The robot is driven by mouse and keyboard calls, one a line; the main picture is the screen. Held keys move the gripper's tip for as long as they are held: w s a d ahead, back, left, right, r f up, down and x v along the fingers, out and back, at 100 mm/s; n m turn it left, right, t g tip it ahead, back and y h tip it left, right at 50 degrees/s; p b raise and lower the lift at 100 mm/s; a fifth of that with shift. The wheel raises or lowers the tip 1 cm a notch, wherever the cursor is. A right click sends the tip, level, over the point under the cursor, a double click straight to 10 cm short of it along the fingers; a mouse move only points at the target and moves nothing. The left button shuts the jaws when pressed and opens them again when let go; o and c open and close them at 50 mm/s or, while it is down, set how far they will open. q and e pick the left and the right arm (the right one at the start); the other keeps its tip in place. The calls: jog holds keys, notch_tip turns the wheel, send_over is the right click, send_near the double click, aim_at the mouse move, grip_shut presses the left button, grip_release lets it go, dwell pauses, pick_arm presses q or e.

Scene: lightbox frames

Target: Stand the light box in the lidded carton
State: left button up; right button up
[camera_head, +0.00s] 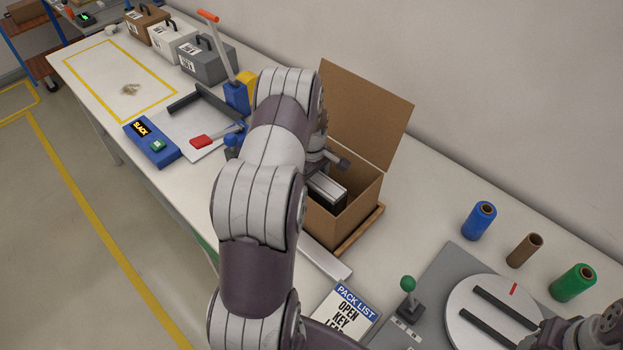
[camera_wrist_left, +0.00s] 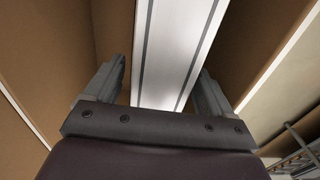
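The brown lidded carton (camera_head: 352,212) stands on the bench with its lid (camera_head: 365,115) raised at the back. The light box (camera_head: 327,190), a pale slab with dark edging, is inside the carton, its upper end showing near the opening. In the left wrist view the light box (camera_wrist_left: 168,60) runs between my left gripper's fingers (camera_wrist_left: 163,85), with a gap visible at the left finger. That gripper looks open around it, inside or just over the carton. The light box's lower end is hidden. My right gripper is at most partly visible at the lower right corner.
A wooden board (camera_head: 362,232) lies under the carton. A round turntable (camera_head: 470,325), a green-knobbed lever (camera_head: 408,290) and blue, brown and green rolls (camera_head: 525,250) are to the right. A blue lever tool (camera_head: 237,95) and a SLACK box (camera_head: 152,142) are left.

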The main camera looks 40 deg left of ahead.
pick_arm(q)
notch_tip(320, 180, up, 12)
jog(key=d+b, duration=0.1)
jog(key=b, duration=0.1)
jog(key=s+d+m, duration=0.7)
jog(key=d+m, duration=0.1)
jog(key=d, duration=0.2)
jog(key=s+d+m+t, duration=0.1)
jog(key=s+d+m, duration=0.6)
jog(key=d+m, duration=0.2)
jog(key=shift+s+d+r, duration=0.3)
jog(key=shift+s+d, duration=0.1)
jog(key=shift+d, duration=0.5)
